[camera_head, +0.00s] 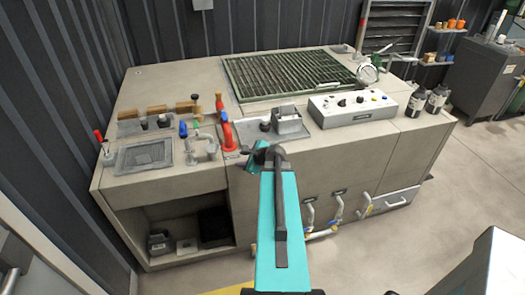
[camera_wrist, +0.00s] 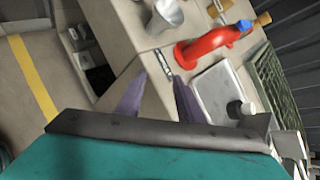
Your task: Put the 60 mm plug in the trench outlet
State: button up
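My gripper (camera_wrist: 156,90) is open, with its two purple fingers apart and nothing seen between them. In the head view my gripper (camera_head: 265,153) is at the bench's front edge, near the red elbow pipe (camera_head: 227,132); its fingers are hard to make out there. Small dark-topped cylinders (camera_head: 163,120) stand on the left tray. I cannot tell which piece is the 60 mm plug. A slatted grate (camera_head: 290,72) covers the trench area at the back; I cannot identify the outlet.
The red pipe (camera_wrist: 212,45) and a metal cup-shaped fitting (camera_wrist: 166,14) rise close beyond the fingers. A grey box (camera_head: 288,121) and a control panel (camera_head: 352,106) stand on the right. Valve pipes (camera_head: 325,212) project from the bench front. The foreground floor is open.

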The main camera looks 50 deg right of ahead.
jog(key=w+a+f+n+g+y, duration=0.1)
jog(key=a+f+n+g, duration=0.25)
jog(key=a+n, duration=0.75)
jog(key=a+f+n+g+y, duration=0.15)
jog(key=a+f+n, duration=0.35)
jog(key=a, duration=1.1)
jog(key=w+a+f+n+g+y, duration=0.1)
jog(key=a+f+n+g, duration=0.3)
jog(key=a+n, duration=0.7)
jog(key=s+a+f+n+g+h+b, duration=0.1)
jog(key=s+a+f+n+g, duration=0.1)
jog(key=s+f, duration=0.9)
jog(key=s+a+f+n+g+b, duration=0.2)
jog(key=s+a+f+g, duration=0.3)
jog(key=s+f, duration=0.6)
jog(key=s+a, duration=0.2)
jog(key=s, duration=0.5)
jog(key=shift+h, duration=0.35)
